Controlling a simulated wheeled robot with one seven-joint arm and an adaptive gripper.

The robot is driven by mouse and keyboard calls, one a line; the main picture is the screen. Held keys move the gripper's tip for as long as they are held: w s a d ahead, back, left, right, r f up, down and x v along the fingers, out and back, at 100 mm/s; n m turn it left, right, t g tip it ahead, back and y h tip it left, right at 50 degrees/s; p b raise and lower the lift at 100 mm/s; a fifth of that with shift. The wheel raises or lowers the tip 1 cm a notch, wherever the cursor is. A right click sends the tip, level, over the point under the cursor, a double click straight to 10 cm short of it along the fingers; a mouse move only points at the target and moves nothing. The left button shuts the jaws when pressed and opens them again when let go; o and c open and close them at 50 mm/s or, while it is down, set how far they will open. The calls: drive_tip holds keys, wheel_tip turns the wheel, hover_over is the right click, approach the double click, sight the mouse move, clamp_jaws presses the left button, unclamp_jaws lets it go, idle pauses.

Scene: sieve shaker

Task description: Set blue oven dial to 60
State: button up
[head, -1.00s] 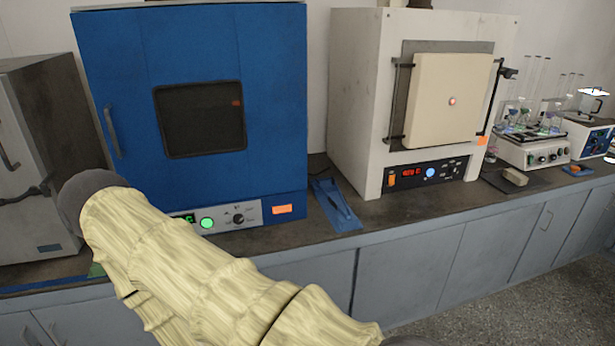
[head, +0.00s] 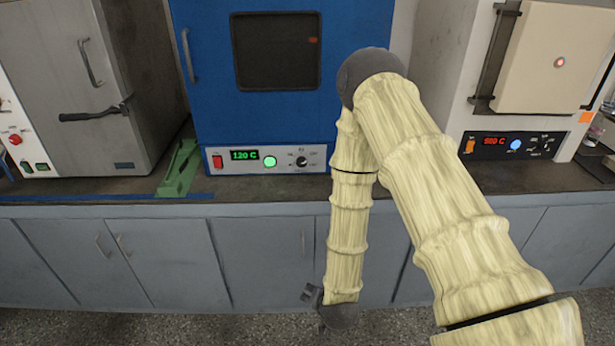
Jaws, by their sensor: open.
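The blue oven (head: 215,85) stands at the back middle of the counter. Its front panel (head: 228,168) carries a green display (head: 244,155) reading 120 C, a red switch (head: 217,161), a lit green button (head: 269,161) and a black dial (head: 301,161) with a printed scale around it. The exact pointer direction is too small to read. My arm is bent down in front of the panel's right end. My gripper (head: 312,294) is a small dark shape at the wrist, low before the cabinets, apart from the dial. It is open and empty; its fingers are mostly hidden.
A grey oven (head: 85,85) stands at the left, and a green tray (head: 180,168) lies between it and the blue oven. A cream furnace (head: 555,60) with a red display (head: 494,141) stands at the right. Cabinets (head: 165,260) run below the counter edge. Floor is clear in front.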

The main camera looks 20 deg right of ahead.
drive_tip(key=w+r+m+t+h+b, duration=0.1)
drive_tip(key=w+r+m+t+b, duration=0.35)
drive_tip(key=w, duration=0.95)
drive_tip(key=m+t+h+b, duration=0.1)
drive_tip(key=m+t+h, duration=0.35)
drive_tip(key=m, duration=0.45)
approach(302, 164)
drive_tip(key=shift+n+y, duration=0.25)
drive_tip(key=shift+y, duration=0.1)
drive_tip(key=p+x, duration=0.1)
drive_tip(key=x, duration=0.7)
drive_tip(key=shift+w+d+r, duration=0.1)
drive_tip(key=shift+w+d, duration=0.1)
drive_tip(key=shift+w, duration=0.1)
drive_tip(key=shift+c, duration=0.3)
drive_tip(key=c, duration=1)
